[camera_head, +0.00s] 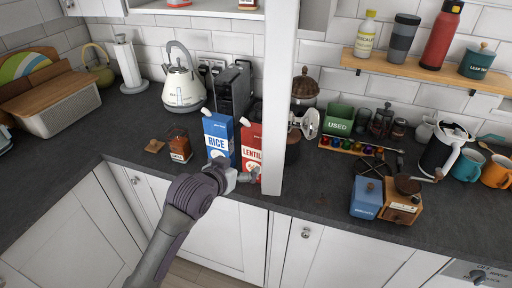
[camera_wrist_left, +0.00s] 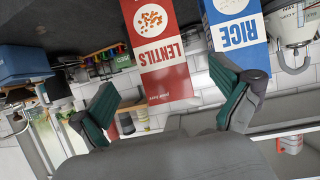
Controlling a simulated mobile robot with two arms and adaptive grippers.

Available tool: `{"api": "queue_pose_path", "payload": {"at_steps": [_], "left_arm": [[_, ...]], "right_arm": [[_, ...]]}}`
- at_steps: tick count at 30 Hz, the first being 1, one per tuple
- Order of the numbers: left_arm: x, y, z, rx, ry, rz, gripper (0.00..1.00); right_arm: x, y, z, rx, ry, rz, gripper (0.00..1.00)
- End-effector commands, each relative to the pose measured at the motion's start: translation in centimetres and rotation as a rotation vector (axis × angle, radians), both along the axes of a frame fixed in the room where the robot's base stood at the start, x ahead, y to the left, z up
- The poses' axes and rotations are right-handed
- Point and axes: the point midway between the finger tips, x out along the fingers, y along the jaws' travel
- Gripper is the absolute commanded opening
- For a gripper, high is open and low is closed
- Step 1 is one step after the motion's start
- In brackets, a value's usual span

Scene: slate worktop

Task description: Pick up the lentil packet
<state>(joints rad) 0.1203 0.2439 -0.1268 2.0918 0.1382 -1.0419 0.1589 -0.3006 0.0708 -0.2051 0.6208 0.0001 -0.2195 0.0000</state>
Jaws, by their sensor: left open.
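The lentil packet (camera_head: 251,142) is a red carton with a white label, standing upright on the slate worktop beside the blue rice packet (camera_head: 218,136). In the left wrist view, where things appear upside down, the lentil packet (camera_wrist_left: 161,50) lies between the two spread fingers and the rice packet (camera_wrist_left: 235,30) is to its right. My left gripper (camera_head: 248,177) is open in front of the packets and hides part of the lentil packet's lower front in the head view. In the wrist view the green-padded fingers (camera_wrist_left: 165,80) hold nothing. My right gripper is not in view.
A white upright post (camera_head: 280,100) stands close to the lentil packet's right. A jar (camera_head: 179,145) and white kettle (camera_head: 184,88) are to the left. A blue box (camera_head: 366,198) and wooden grinder (camera_head: 402,203) are to the right. Worktop (camera_head: 320,195) is bare between post and box.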

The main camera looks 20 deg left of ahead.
Motion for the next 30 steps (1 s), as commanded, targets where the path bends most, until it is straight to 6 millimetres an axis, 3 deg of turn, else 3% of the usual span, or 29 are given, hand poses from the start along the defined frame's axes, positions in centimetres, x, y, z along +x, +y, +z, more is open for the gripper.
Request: {"api": "queue_pose_path", "payload": {"at_steps": [1, 5, 15, 23, 30], "left_arm": [[-0.2, -0.2, 2.0, -0.002, -0.024, -0.005, 1.00], [0.1, -0.4, 3.4, -0.005, -0.045, -0.009, 1.00], [5.7, -1.0, 1.2, -0.005, -0.046, -0.007, 1.00], [7.5, -1.3, 0.3, -0.004, -0.047, -0.009, 1.00], [9.8, -1.3, -0.9, -0.004, -0.045, -0.009, 1.00]], "right_arm": [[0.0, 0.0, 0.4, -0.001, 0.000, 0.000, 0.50], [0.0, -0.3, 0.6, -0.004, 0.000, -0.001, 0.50], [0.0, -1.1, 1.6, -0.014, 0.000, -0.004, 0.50], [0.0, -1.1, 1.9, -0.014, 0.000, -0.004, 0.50], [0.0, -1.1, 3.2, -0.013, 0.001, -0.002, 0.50]]}}
